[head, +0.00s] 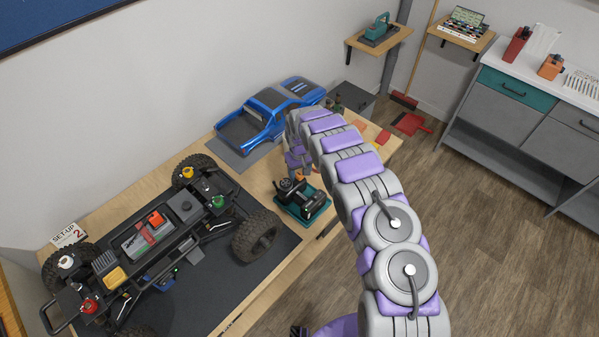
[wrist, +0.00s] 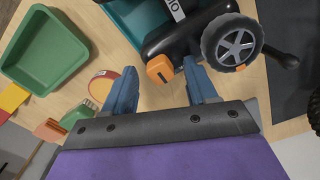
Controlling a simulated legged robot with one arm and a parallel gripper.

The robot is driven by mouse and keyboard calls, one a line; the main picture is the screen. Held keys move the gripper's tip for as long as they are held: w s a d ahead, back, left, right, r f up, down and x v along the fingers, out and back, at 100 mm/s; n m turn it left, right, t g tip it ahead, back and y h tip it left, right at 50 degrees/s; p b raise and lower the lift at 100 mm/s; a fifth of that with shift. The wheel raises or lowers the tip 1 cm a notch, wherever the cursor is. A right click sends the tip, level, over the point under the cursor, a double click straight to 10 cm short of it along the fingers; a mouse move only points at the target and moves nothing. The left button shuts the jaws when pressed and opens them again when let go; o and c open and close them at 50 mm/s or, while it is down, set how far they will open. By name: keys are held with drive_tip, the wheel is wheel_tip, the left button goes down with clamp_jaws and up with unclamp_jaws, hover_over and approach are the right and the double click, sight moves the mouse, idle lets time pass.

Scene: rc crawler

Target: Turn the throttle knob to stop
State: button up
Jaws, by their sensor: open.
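The black radio transmitter (head: 298,196) sits in a teal tray (head: 313,217) on the wooden bench, and has a spoked wheel. In the wrist view the transmitter's black body (wrist: 190,28) and its wheel (wrist: 233,42) fill the upper middle and right. An orange knob (wrist: 159,68) sticks out from the body; it appears to be the throttle knob. My gripper (wrist: 160,64) is open, its two blue fingers on either side of the orange knob, with visible gaps. Contact with the knob cannot be made out. In the head view my arm partly hides the gripper.
A large RC crawler (head: 150,235) on a dark mat lies left of the transmitter, with a blue truck body (head: 268,112) behind. A green bin (wrist: 45,52), a round red-edged item (wrist: 103,84) and a green brush (wrist: 78,114) lie to the left in the wrist view.

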sight(299, 174)
wheel_tip(299, 174, up, 17)
drive_tip(key=p, duration=0.1)
idle(0.3)
drive_tip(key=shift+a, duration=0.1)
